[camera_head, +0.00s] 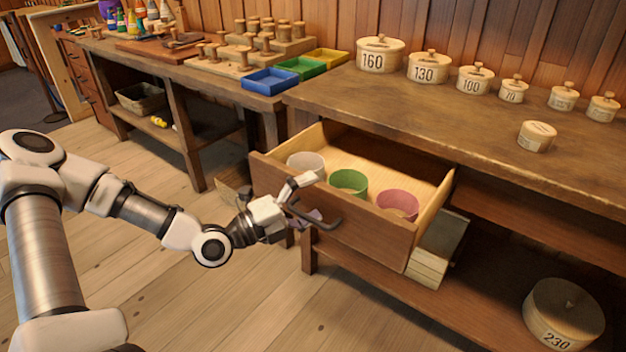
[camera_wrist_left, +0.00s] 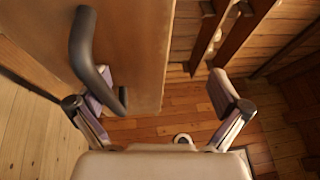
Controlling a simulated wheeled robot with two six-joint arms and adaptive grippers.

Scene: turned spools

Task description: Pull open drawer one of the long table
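The drawer (camera_head: 372,232) of the long table (camera_head: 440,125) stands pulled out, its inside showing. Its dark curved handle (camera_head: 326,222) is on the drawer front. My left gripper (camera_head: 308,198) is at the handle, its fingers spread apart. In the left wrist view the handle (camera_wrist_left: 84,48) runs past the left finger, overlapping it; the right finger stands well clear. Whether the finger touches the handle I cannot tell. My right gripper is in neither view.
A white cup (camera_head: 306,163), a green cup (camera_head: 348,182) and a pink cup (camera_head: 397,204) sit in the drawer. Numbered lidded pots, such as the 160 pot (camera_head: 380,58), stand on the tabletop. A 230 pot (camera_head: 562,315) is below. Floor in front is clear.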

